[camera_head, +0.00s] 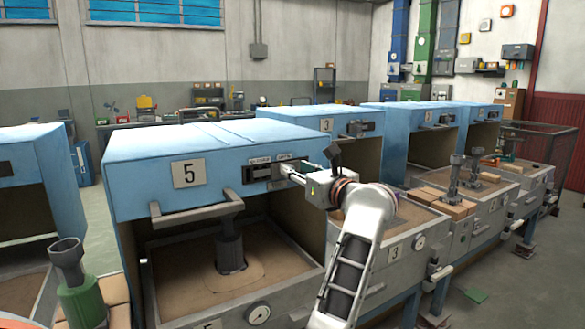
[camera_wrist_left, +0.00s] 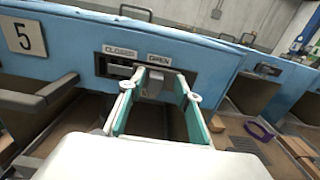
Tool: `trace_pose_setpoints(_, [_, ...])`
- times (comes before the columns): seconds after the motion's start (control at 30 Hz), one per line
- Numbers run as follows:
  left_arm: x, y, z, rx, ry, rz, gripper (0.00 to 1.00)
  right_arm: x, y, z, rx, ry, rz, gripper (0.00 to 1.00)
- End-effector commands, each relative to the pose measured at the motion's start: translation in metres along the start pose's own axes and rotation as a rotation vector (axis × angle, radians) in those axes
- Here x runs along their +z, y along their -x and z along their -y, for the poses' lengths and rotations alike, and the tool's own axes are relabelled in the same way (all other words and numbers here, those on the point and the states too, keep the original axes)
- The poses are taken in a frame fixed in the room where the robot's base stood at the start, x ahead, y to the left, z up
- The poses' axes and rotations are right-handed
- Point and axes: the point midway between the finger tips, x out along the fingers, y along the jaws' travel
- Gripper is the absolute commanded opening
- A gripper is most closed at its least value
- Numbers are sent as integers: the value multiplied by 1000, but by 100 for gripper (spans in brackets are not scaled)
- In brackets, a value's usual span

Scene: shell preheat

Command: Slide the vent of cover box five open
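Cover box five (camera_head: 165,155) is a blue box with a "5" plate, also seen in the wrist view (camera_wrist_left: 70,45). Its vent slot (camera_head: 256,173) is on the front, with a CLOSED label at left and an OPEN label at right. My left gripper (camera_head: 284,172) is at the slot. Finger contact is unclear. My right gripper is not in view.
A grey handle bar (camera_head: 197,213) juts from the box front, left of the gripper. Below is a sand bed with a dark cylinder (camera_head: 230,250). Other blue cover boxes (camera_head: 285,113) stand behind and to the right. A grey-green post (camera_head: 75,280) stands at lower left.

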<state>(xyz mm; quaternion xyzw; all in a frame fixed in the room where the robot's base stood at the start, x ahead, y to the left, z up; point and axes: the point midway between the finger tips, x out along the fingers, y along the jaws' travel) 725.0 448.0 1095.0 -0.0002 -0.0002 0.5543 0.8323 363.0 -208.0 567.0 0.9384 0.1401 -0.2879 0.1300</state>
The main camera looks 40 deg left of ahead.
Motion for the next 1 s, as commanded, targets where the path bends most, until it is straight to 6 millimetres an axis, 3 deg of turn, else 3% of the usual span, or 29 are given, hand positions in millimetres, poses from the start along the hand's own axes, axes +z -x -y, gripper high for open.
trace_pose_setpoints(0.1, [-1, 20, 1, -3, 0, -3, 33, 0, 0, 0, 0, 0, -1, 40])
trace_pose_setpoints(0.3, [0, 40, 1, -2, 0, -1, 33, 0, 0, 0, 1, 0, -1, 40])
trace_pose_setpoints(1.0, [0, 41, -5, 11, -43, 35, 33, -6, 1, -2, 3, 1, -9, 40])
